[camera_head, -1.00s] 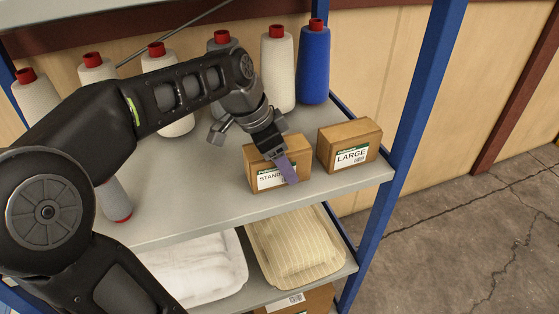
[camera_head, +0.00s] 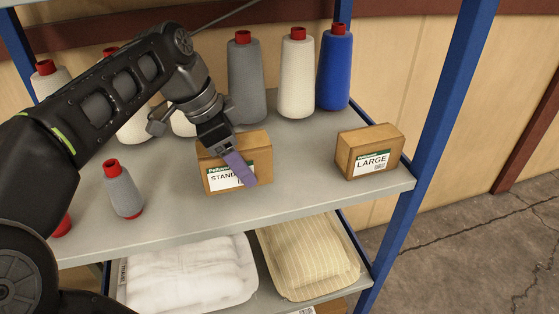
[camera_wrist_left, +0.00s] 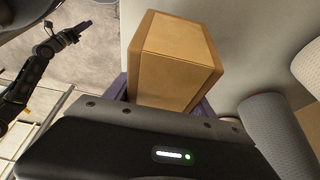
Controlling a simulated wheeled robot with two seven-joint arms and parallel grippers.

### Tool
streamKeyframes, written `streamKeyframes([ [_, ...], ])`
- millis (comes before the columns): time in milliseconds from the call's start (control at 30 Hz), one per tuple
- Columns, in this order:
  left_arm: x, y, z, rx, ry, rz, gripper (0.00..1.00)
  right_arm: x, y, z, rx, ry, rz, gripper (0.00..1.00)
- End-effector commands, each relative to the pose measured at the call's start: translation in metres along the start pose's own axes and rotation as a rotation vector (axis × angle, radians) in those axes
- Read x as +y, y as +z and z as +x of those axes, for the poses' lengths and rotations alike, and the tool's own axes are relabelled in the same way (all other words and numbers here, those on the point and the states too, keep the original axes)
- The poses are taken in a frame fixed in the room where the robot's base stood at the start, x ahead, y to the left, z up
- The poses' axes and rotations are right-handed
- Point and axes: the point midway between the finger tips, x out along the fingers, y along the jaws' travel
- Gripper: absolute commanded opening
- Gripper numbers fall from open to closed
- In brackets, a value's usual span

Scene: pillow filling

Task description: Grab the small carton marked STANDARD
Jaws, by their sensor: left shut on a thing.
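The small brown carton marked STANDARD (camera_head: 258,150) is over the front part of the upper shelf, its white and green label partly covered by a purple finger. My left gripper (camera_head: 238,167) is shut on this carton, with one finger across its front face. In the left wrist view the carton (camera_wrist_left: 170,65) stands between the purple fingers of my left gripper (camera_wrist_left: 160,98). Whether its underside touches the shelf is unclear. My right gripper (camera_wrist_left: 76,30) shows small at upper left in the wrist view, too small to read its opening.
A carton marked LARGE (camera_head: 369,152) stands to the right, near the blue post (camera_head: 425,130). Several thread cones, including a blue one (camera_head: 334,70), line the shelf's back. A small grey cone (camera_head: 123,190) stands at left front. White (camera_head: 190,272) and striped (camera_head: 308,258) bundles lie below.

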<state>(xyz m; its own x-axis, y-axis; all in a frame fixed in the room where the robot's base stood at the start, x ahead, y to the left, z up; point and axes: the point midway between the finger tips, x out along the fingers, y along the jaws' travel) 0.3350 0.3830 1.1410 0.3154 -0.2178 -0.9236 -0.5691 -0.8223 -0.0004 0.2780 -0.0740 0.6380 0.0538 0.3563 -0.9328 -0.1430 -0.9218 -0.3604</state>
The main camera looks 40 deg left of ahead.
Motion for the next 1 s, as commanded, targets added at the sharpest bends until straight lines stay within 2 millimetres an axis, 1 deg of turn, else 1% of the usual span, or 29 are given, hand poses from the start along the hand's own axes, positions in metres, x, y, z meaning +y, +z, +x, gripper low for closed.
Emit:
streamKeyframes([
  [33, 0.0, 0.011, -0.007, 0.002, -0.002, -0.002, 0.15, -0.001, 0.0, -0.001, 0.0, 0.0, -0.001, 0.36],
  [100, 0.0, 0.024, -0.018, 0.001, -0.001, -0.003, 0.15, -0.005, 0.001, -0.013, -0.001, 0.002, 0.0, 0.36],
  [200, 0.0, 0.04, -0.023, 0.001, 0.0, -0.001, 0.15, -0.006, 0.001, -0.018, -0.003, 0.004, 0.002, 0.36],
  [333, 0.0, 0.053, -0.026, 0.0, 0.0, 0.001, 0.15, -0.007, 0.002, -0.021, -0.005, 0.006, 0.004, 0.36],
  [500, 0.0, 0.058, -0.026, -0.001, 0.001, 0.001, 0.15, -0.006, 0.002, -0.021, -0.005, 0.007, 0.005, 0.36],
  [1000, 0.0, 0.058, -0.025, 0.0, 0.0, 0.001, 0.15, -0.006, 0.002, -0.021, -0.006, 0.007, 0.004, 0.36],
])
